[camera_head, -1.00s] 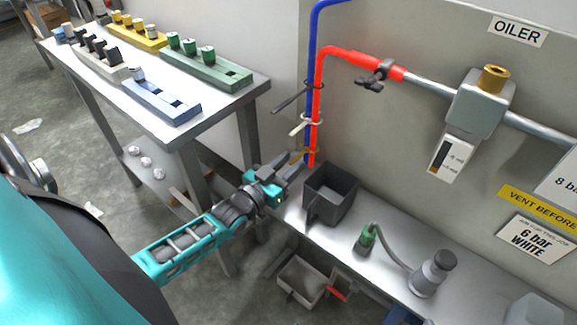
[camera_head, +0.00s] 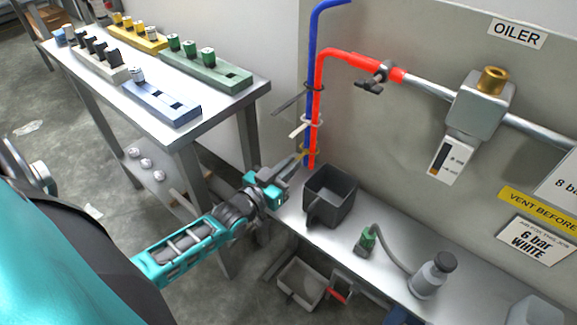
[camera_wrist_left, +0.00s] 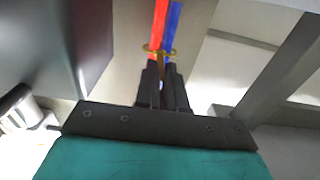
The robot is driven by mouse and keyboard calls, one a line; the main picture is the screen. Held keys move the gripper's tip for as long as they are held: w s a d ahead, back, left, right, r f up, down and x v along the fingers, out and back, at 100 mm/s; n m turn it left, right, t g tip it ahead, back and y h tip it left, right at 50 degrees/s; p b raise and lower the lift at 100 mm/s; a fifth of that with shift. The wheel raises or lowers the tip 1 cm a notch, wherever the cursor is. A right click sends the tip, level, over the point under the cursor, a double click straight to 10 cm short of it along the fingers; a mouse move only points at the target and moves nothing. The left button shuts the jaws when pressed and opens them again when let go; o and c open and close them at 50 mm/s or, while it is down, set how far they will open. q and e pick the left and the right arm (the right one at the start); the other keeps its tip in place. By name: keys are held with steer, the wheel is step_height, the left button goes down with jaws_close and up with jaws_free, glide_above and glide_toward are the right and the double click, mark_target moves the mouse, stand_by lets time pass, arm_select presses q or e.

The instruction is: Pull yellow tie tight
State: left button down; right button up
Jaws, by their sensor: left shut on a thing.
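The yellow tie (camera_head: 305,152) loops around the lower part of the red hose (camera_head: 315,110) and the blue hose (camera_head: 310,60), its tail pointing down and left. My left gripper (camera_head: 292,165) is just left of the hoses, shut on the tie's tail. In the left wrist view, the yellow tie (camera_wrist_left: 158,50) is a thin ring around both hoses, and its tail runs down between the closed dark fingers (camera_wrist_left: 161,75). My right gripper is out of view.
A white tie (camera_head: 299,129) and a dark tie (camera_head: 292,101) sit higher on the hoses. A dark open bin (camera_head: 330,195) stands on the bench close to my left gripper. A table with coloured racks (camera_head: 160,100) is at the left.

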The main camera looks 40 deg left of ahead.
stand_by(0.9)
arm_select(q)
steer(key=s+p, duration=0.3)
steer(key=s, duration=0.1)
steer(key=shift+s+a+r, duration=0.1)
steer(key=shift+s+a, duration=0.05)
steer(key=shift+s, duration=0.6)
steer(key=c, duration=1.2)
jaws_free()
steer(key=s+a+p, duration=0.1)
steer(key=s+p, duration=0.1)
steer(key=s, duration=1)
steer(key=shift+s, duration=0.4)
